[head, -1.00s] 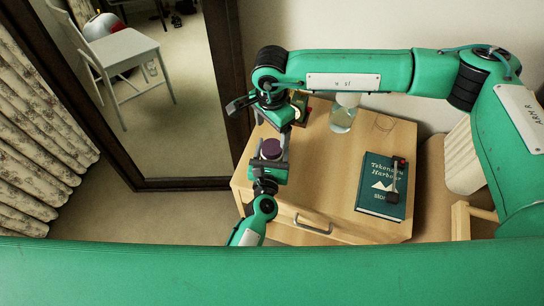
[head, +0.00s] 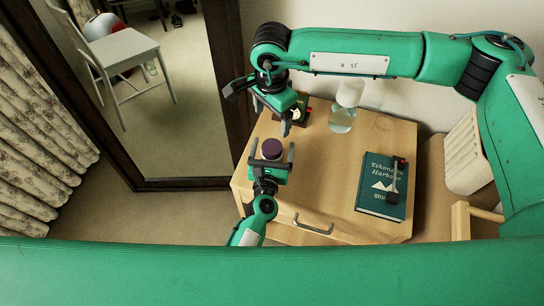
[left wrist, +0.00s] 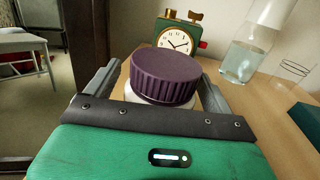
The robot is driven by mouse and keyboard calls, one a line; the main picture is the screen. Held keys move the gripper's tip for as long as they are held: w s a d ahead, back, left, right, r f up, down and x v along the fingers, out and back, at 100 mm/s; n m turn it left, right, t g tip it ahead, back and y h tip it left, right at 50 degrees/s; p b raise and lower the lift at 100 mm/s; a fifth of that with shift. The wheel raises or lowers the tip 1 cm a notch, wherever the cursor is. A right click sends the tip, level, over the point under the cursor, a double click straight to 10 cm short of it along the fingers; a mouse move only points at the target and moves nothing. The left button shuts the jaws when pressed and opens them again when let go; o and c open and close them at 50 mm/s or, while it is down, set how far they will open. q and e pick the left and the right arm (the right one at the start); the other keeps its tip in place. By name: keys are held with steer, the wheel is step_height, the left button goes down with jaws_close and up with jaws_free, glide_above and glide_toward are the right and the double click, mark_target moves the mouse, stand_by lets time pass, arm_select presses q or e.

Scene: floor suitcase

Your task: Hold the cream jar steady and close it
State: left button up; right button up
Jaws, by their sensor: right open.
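The cream jar has a dark purple ribbed lid (head: 271,149) sitting on its white body (left wrist: 130,95). It stands near the left edge of the bedside table; the lid also shows in the left wrist view (left wrist: 165,77). I cannot tell whether the lid is fully tight. My left gripper (head: 271,156) is open, its fingers on either side of the jar, with gaps showing in the head view. My right gripper (head: 272,117) is open and empty, pointing down behind the jar and apart from the lid.
On the wooden table (head: 330,190) are a green alarm clock (left wrist: 180,38), a water carafe (head: 342,118) and a teal book (head: 378,190) with a dark object on it. A dark-framed mirror (head: 170,120) stands at the left. The table's middle is clear.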

arm_select(q)
steer(key=s+a+b, duration=0.1)
steer(key=s+a, duration=0.1)
steer(key=s, duration=1.1)
steer(key=shift+s, duration=0.35)
